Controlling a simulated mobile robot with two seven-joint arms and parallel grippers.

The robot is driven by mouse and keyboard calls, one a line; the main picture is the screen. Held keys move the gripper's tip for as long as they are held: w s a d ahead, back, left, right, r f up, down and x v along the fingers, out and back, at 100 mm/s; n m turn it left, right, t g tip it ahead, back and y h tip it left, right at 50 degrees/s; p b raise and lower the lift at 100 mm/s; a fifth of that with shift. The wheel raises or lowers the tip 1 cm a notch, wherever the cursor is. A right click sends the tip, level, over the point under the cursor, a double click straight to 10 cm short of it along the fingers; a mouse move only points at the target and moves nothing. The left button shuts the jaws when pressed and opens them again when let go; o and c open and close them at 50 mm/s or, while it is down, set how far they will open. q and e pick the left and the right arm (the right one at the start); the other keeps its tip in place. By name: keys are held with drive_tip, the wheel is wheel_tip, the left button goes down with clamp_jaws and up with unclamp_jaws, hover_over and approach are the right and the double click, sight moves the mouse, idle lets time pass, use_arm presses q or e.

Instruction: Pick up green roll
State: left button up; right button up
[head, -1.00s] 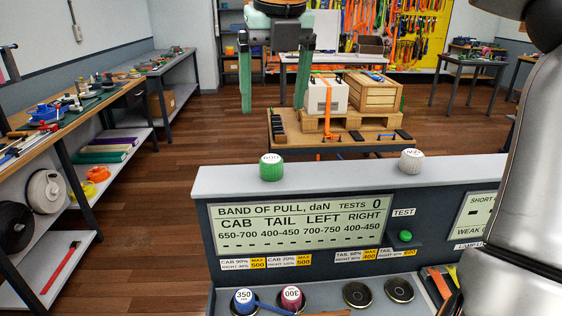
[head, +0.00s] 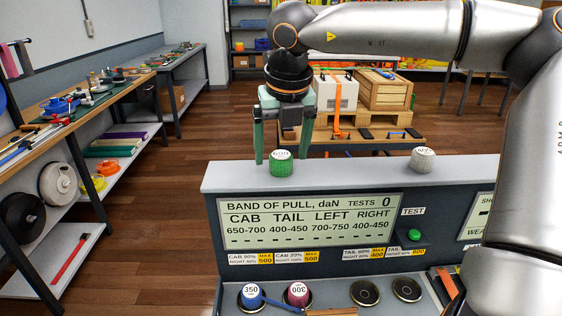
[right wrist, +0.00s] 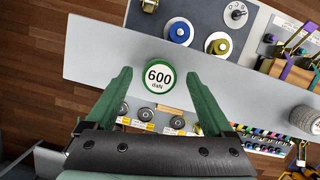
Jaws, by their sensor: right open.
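The green roll (head: 280,162) stands upright on the grey ledge on top of the display console. In the right wrist view its white top reads 600 daN and the roll (right wrist: 159,78) sits ahead of and between the fingertips. My right gripper (head: 284,158) is open, pointing down, with its green fingers at the roll, one on its left and one behind or at its right. In the right wrist view the fingers of the gripper (right wrist: 163,76) are spread wider than the roll, with a gap on each side. My left gripper is not in view.
A grey-white roll (head: 423,159) stands on the same ledge at the right. A pallet with boxes stands behind.

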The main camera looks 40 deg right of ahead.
drive_tip(key=shift+f, duration=0.15)
clamp_jaws()
idle(0.6)
